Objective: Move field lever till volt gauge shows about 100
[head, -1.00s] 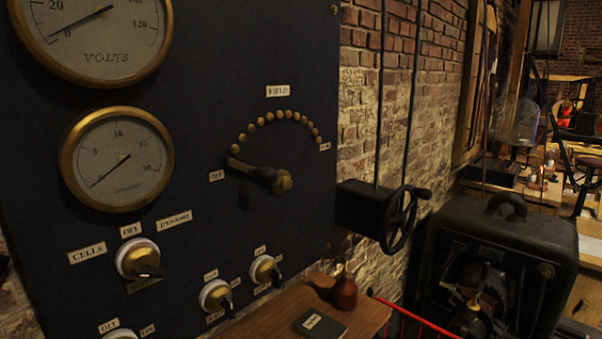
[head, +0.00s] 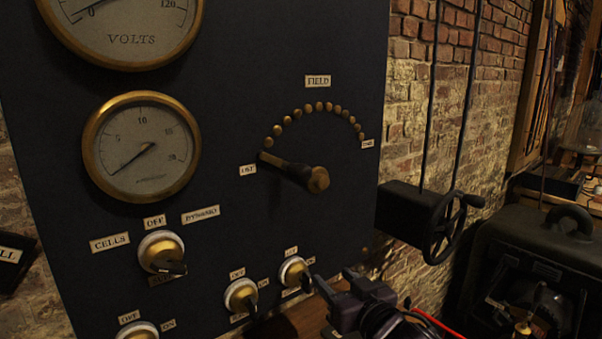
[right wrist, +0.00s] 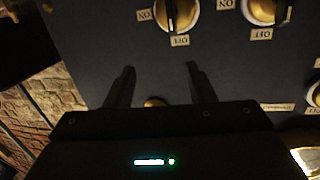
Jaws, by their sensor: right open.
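The field lever (head: 287,169) is a dark arm on a brass pivot at the right of the dark panel. Its tip points left, by the label at the left end of an arc of brass studs (head: 319,107). The volt gauge (head: 130,38) is at the top left, cut off by the frame; its needle points to the lower left, at the low end of the scale. My right gripper (head: 335,282) is low in the head view, below and apart from the lever. In the right wrist view its two fingers (right wrist: 160,85) are spread and empty. My left gripper is out of view.
A second gauge (head: 141,146) sits below the volt gauge. Several rotary switches, such as the cells switch (head: 160,250), line the lower panel. A black box with a handwheel (head: 443,228) juts out right of the panel. The space before the lever is clear.

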